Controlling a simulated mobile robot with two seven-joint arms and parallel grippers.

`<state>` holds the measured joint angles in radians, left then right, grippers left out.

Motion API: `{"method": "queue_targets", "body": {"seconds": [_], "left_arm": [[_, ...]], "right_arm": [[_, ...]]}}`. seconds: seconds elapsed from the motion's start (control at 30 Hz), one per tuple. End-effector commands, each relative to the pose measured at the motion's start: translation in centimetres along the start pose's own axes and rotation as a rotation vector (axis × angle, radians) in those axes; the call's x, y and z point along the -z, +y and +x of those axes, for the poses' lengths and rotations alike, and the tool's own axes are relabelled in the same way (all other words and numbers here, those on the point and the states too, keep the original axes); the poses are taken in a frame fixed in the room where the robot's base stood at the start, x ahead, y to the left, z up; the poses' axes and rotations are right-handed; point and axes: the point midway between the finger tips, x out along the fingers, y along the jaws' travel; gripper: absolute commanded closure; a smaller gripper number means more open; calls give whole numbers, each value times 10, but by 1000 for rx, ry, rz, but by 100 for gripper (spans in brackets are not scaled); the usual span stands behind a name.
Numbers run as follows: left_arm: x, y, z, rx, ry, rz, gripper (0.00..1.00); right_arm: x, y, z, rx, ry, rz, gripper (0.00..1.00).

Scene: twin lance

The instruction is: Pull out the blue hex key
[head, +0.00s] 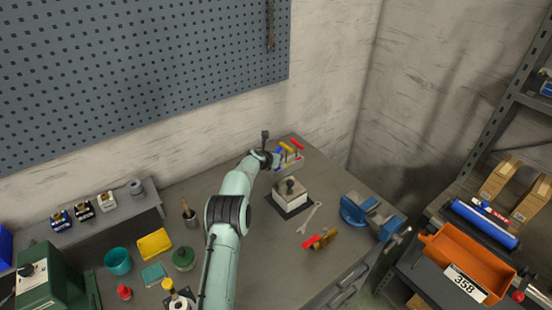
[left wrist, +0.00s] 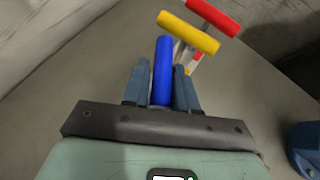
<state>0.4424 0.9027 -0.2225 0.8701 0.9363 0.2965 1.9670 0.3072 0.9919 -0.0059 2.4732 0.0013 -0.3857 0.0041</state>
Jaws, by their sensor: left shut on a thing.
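The blue hex key (left wrist: 162,72) shows its thick blue handle in the left wrist view. My left gripper (left wrist: 161,84) is shut on this handle, one finger on each side. In the head view my left gripper (head: 272,158) is at the far end of the bench, at the left end of a small holder (head: 291,164). A yellow-handled key (head: 286,147) and a red-handled key (head: 297,144) stand beside it. The lower part of the blue key is hidden, so I cannot tell whether it is still in the holder. My right gripper is not in view.
A pale box with a dark knob (head: 290,193) stands just in front of the holder. A wrench (head: 309,218) and a blue vise (head: 371,214) are nearer the right edge. The wall and pegboard (head: 150,60) rise behind the bench.

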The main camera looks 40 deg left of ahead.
Motion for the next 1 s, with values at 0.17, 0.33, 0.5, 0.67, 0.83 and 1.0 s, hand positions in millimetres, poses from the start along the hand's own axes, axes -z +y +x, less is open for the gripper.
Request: {"method": "queue_targets", "body": {"seconds": [0.17, 0.33, 0.5, 0.67, 0.83, 1.0], "left_arm": [[-1, 0, 0, -1, 0, 0, 100], [-3, 0, -2, -1, -1, 1, 100], [-6, 0, -4, -1, -1, 0, 100], [-9, 0, -5, -1, -1, 1, 100], [-10, 0, -7, -1, -1, 1, 100], [-11, 0, -7, -1, -1, 1, 100]], "right_arm": [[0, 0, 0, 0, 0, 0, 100], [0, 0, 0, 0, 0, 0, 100], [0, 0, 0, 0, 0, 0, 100], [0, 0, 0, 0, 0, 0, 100], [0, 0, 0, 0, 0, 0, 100], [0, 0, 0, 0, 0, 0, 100]]}}
